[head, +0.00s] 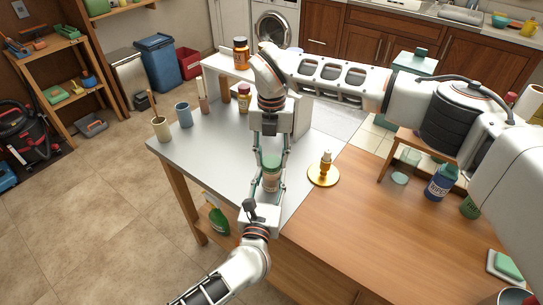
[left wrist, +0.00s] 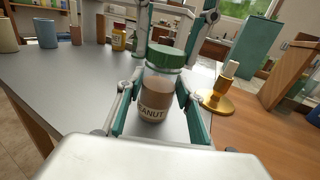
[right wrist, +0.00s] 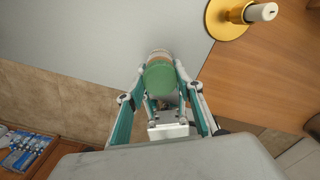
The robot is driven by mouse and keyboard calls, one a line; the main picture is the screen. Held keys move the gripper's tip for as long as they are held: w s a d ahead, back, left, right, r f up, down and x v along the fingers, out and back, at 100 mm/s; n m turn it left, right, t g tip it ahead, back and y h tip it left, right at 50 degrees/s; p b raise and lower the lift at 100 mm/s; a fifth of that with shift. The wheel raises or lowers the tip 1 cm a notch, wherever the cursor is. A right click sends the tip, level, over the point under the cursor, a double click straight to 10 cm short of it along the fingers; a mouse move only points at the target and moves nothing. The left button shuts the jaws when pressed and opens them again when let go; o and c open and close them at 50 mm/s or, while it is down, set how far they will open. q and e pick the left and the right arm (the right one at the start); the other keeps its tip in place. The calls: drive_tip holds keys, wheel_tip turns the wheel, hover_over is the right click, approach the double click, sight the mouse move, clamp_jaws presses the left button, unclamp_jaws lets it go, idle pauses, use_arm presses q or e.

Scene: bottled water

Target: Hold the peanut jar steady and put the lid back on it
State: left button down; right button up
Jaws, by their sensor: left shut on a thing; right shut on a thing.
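The peanut jar (left wrist: 153,98), clear with brown contents and a PEANUT label, stands upright on the grey table part. My left gripper (head: 270,187) is shut around its body from the near side. The green lid (left wrist: 167,56) is level over the jar's mouth, in line with it; I cannot tell whether it is fully seated. My right gripper (head: 271,157) reaches down from above and is shut on the lid. In the right wrist view the lid (right wrist: 160,77) sits between the fingertips and hides most of the jar.
A gold candle holder (head: 323,174) with a white candle stands close to the right of the jar. Cups (head: 161,128) and a yellow-labelled jar (head: 244,98) stand at the back left. A blue bottle (head: 440,182) is on the wooden top at right. The near wooden top is clear.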

drive_tip(key=m, duration=0.5)
drive_tip(key=shift+m, duration=0.3)
drive_tip(key=m, duration=1)
drive_tip(key=shift+m, duration=0.3)
drive_tip(key=m, duration=0.6)
drive_tip(key=shift+m, duration=0.4)
drive_tip(key=m, duration=0.3)
drive_tip(key=shift+s, duration=0.1)
drive_tip(key=shift+s+a+f+m, duration=0.1)
drive_tip(key=shift+a+m, duration=0.1)
drive_tip(key=shift+m, duration=0.7)
drive_tip(key=m, duration=0.2)
drive_tip(key=shift+d+m, duration=0.1)
drive_tip(key=shift+m, duration=0.2)
